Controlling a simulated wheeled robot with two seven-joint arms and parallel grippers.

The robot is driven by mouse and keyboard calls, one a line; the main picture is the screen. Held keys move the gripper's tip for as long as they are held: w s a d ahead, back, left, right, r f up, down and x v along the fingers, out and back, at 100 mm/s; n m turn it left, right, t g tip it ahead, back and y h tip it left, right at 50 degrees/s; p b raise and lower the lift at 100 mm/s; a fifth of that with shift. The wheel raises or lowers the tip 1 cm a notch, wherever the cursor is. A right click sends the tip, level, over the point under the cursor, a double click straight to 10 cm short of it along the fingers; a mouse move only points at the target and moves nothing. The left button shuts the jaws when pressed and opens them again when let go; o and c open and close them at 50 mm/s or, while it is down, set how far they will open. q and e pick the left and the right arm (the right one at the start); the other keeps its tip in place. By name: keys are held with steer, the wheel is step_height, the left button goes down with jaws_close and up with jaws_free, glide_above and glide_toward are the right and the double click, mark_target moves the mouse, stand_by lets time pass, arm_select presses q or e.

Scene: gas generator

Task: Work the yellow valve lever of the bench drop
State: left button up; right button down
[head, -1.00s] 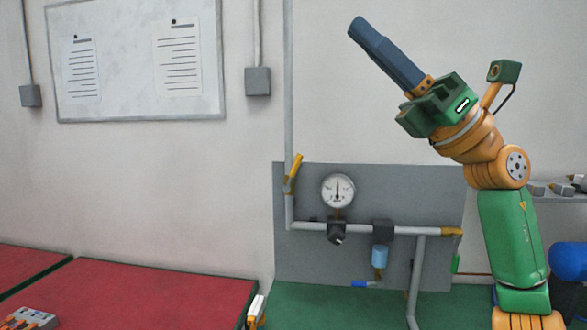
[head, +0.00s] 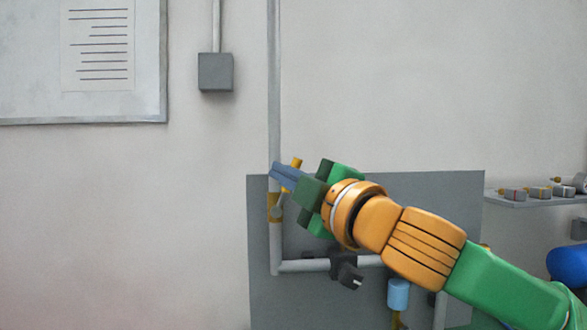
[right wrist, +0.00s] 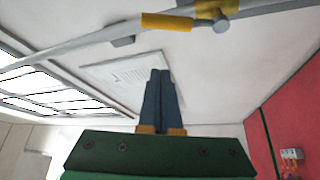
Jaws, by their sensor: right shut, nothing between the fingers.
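The yellow valve lever (head: 296,163) sits on the vertical grey pipe of the bench drop. In the head view only its upper end shows above my fingers; the valve's yellow body (head: 273,205) shows below them. My right gripper (head: 274,171) is shut and empty, its blue-grey fingers crossing in front of the lever and pointing up-left toward the pipe. In the right wrist view the shut fingertips (right wrist: 160,74) stand visibly apart from the yellow lever (right wrist: 167,22), which runs along the pipe. Whether any part of the gripper touches it, I cannot tell. My left gripper is out of view.
A grey panel (head: 461,205) stands behind the pipework. A black regulator (head: 344,268) and a light-blue bowl (head: 398,294) hang below my right arm. A shelf with fittings (head: 537,199) is at right.

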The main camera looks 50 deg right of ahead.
steer(key=w+p, duration=0.2)
steer(key=w, duration=0.4)
arm_select(q)
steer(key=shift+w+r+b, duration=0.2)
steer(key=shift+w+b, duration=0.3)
steer(key=shift+b, duration=0.65)
arm_select(e)
steer(key=d, duration=0.1)
steer(key=s+d, duration=0.1)
steer(key=s+d+f, duration=0.1)
steer(key=d, duration=0.1)
steer(key=shift+s+d, duration=0.1)
steer(key=shift+s, duration=0.05)
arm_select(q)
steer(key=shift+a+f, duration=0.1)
arm_select(e)
steer(key=shift+s, duration=0.1)
